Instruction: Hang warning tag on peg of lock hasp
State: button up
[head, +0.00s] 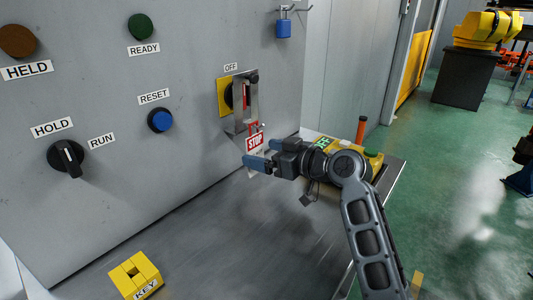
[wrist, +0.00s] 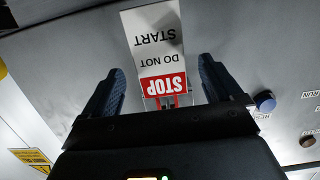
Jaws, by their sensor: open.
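The warning tag (head: 255,143) is white with a red STOP band and hangs just below the lock hasp. In the wrist view the tag (wrist: 158,45) reads upside down, between my open fingers with gaps at both sides. The metal lock hasp (head: 242,118) is on the yellow OFF switch plate (head: 223,97). A red piece at the tag's top meets the hasp's lower end; I cannot tell whether it is around the peg. My gripper (head: 251,164) is at the tag's lower part, open; it also shows in the wrist view (wrist: 162,75).
A blue padlock (head: 283,28) hangs on a hook at the upper right of the panel. A yellow KEY block (head: 136,276) sits on the grey bench (head: 210,245). The bench front is clear.

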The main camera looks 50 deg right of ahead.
jog(key=s+r+b, duration=0.1)
jog(key=s, duration=0.6)
jog(key=shift+s+r, duration=0.25)
jog(key=shift+s, duration=0.1)
jog(key=shift+d+r, duration=0.1)
